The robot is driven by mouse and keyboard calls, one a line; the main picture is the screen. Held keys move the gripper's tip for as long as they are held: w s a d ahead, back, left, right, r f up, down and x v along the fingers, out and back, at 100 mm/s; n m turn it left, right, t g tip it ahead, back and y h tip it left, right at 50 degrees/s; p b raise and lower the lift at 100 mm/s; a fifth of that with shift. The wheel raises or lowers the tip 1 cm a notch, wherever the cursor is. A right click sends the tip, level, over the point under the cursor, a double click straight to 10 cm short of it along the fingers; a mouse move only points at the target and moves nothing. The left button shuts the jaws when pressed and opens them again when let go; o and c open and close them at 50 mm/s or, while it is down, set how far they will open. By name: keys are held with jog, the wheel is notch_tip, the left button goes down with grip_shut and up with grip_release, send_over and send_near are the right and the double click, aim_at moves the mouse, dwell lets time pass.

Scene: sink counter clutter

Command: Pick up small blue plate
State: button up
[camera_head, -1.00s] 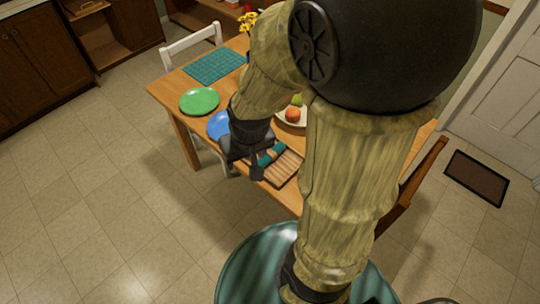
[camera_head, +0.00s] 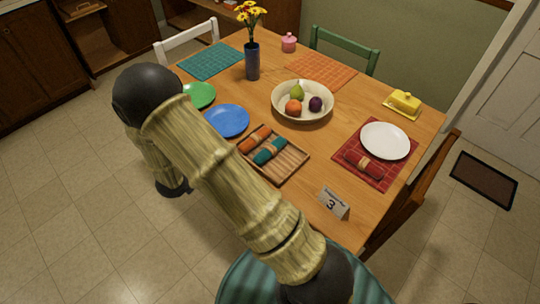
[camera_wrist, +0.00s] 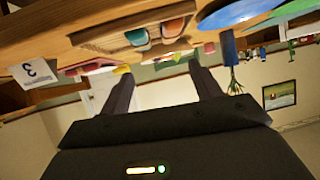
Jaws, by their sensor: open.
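The small blue plate (camera_head: 227,121) lies flat on the wooden table near its left edge, just in front of a green plate (camera_head: 201,95). The blue plate also shows at the top of the wrist view (camera_wrist: 238,13), tilted by the camera's angle. My gripper (camera_wrist: 163,82) is open and empty in the wrist view, its two dark fingers apart and clear of the plate. In the head view my arm is bent left of the table and hides part of the green plate; the fingers cannot be made out there.
A wooden tray (camera_head: 289,171) with orange and teal napkin rolls sits right of the blue plate. A fruit bowl (camera_head: 280,105) and a tall vase (camera_head: 252,62) stand behind. A white plate (camera_head: 385,141) lies on a red mat at right. Floor left of the table is open.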

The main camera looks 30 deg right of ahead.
aim_at(257, 157)
jog(key=shift+s+d+f+m+g+h, duration=0.1)
jog(key=shift+s+f+m+g+h, duration=0.15)
jog(key=shift+s+h, duration=0.25)
jog(key=shift+s+d+f+m+g+h, duration=0.15)
jog(key=shift+s+f+g+h, duration=0.2)
jog(key=shift+s, duration=0.2)
jog(key=p+x, duration=0.1)
jog(key=x, duration=1.1)
jog(key=shift+w, duration=0.1)
